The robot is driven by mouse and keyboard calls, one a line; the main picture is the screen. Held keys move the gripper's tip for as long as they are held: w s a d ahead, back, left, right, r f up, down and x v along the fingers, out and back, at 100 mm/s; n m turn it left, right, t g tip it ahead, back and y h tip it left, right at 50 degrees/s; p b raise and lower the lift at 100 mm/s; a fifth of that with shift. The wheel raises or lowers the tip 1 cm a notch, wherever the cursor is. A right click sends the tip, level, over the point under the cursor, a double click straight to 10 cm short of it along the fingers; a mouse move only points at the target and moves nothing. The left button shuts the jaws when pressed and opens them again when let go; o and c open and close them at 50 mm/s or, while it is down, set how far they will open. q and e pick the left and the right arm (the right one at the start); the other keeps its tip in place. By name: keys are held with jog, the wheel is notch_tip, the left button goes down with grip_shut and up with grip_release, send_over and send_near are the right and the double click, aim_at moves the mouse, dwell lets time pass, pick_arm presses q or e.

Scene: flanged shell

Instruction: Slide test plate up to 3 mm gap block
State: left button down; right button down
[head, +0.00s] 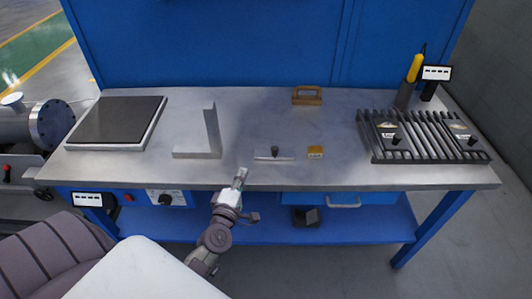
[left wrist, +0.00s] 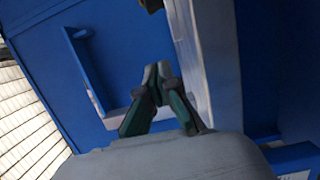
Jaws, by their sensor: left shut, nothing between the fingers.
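The test plate (head: 262,156) looks like a thin pale strip with a dark knob on top, lying flat near the front middle of the bench. The gap block (head: 315,152) is a small yellow block just right of it, with a clear gap between them. A grey angle plate (head: 212,132) with an upright wall stands to the left of the strip. My left gripper (head: 241,174) is at the bench's front edge, left of and in front of the strip, apart from it. In the left wrist view its fingers (left wrist: 158,72) are shut and empty. My right gripper is not in view.
A dark-topped plate (head: 120,122) lies at the bench's left. A brown handled block (head: 307,96) sits at the back. A slatted rack (head: 425,138) with labelled pieces fills the right. The bench top (head: 255,120) between is mostly bare.

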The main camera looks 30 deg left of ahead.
aim_at(278, 158)
pick_arm(q)
jog(key=shift+w+a, duration=0.1)
jog(key=shift+w, duration=0.25)
jog(key=x, duration=0.9)
jog(key=shift+w+a+p, duration=0.2)
jog(key=shift+w+p, duration=0.05)
jog(key=shift+p, duration=0.05)
jog(key=shift+w+d, duration=0.25)
jog(key=shift+d, duration=0.35)
jog(key=shift+w+d, duration=0.3)
jog(key=shift+d, duration=0.3)
jog(key=shift+w+d+p, duration=0.25)
jog(key=shift+d+p, duration=0.1)
jog(key=shift+d, duration=0.2)
jog(key=w+d, duration=0.1)
jog(key=d, duration=0.1)
jog(key=w+d, duration=0.1)
jog(key=shift+w+d, duration=0.2)
jog(key=shift+d, duration=0.2)
jog(key=shift+a, duration=0.15)
